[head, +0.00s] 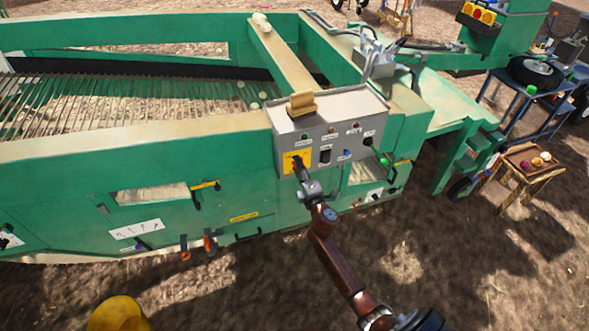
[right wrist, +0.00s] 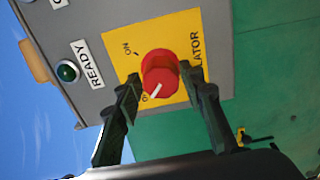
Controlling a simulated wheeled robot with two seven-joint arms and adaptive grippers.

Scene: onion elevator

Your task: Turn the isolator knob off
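The isolator knob (right wrist: 160,72) is red with a white pointer mark and sits on a yellow plate (right wrist: 120,66) printed with ON and part of the word isolator. The pointer is aimed down-left, toward a second label partly hidden by a finger. My right gripper (right wrist: 161,80) is open, with one finger on each side of the knob; I cannot tell whether they touch it. In the head view, my right gripper (head: 299,170) is at the yellow plate (head: 289,163) on the grey control box (head: 340,113), and hides most of the knob. My left gripper is not in view.
The box also has a green READY light (right wrist: 67,71) and other switches. It is mounted on a large green machine (head: 130,150). A wooden stool (head: 525,165) with onions stands at right. A yellow rounded object (head: 118,314) is at bottom left. Open soil lies in front.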

